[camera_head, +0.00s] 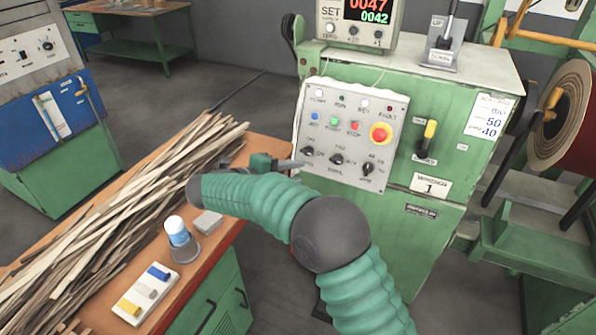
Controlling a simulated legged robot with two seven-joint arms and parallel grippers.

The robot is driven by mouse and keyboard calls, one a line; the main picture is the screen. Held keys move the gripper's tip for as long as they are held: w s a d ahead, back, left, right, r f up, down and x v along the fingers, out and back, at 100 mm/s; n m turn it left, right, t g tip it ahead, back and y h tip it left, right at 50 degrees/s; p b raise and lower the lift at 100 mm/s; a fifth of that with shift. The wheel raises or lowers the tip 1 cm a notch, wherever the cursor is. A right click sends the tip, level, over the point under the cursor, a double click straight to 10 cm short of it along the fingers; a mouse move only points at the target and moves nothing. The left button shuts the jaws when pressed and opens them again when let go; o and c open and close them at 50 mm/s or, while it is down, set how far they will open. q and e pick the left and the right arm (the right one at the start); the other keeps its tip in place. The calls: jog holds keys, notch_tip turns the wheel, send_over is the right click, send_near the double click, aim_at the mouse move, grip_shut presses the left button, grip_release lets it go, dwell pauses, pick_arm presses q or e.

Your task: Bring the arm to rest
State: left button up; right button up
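My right arm, with green ribbed sleeves and dark joints, comes in from the bottom and bends left over the workbench edge. My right gripper (288,164) shows behind the forearm, pointing right toward the lower left of the control panel (352,133). A gap to the panel cannot be judged clearly. Its fingers look thin and partly hidden, so I cannot tell whether they are open or shut. No held object is visible. My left gripper is not in view.
The orange-topped workbench (205,262) holds a heap of wooden strips (105,212), a white-and-blue bottle (177,232) and a white tray (167,299). The green winding machine (433,237) stands right, with a coil (568,108). Open floor lies behind.

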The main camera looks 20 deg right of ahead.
jog(key=w+a+r+n+t+y+p, duration=0.5)
jog(key=w+r+n+t+y, duration=0.4)
jog(key=n, duration=0.5)
jog(key=s+a+f+n+g+y+p, duration=0.2)
jog(key=s+f+n, duration=0.45)
jog(key=s, duration=0.35)
jog(key=s+a+f+n+g+y+p, duration=0.25)
jog(key=s+f+n, duration=0.25)
jog(key=s+n, duration=0.3)
jog(key=s+d+f+n+g, duration=0.1)
jog(key=s+d+f+g, duration=0.1)
jog(key=s, duration=0.6)
jog(key=s+d+f+n+g, duration=0.1)
jog(key=s+d+f+g, duration=0.1)
jog(key=s, duration=0.7)
jog(key=shift+s+f+g, duration=0.25)
jog(key=shift+f+g, duration=0.4)
jog(key=shift+g, duration=0.3)
jog(key=shift+n, duration=0.25)
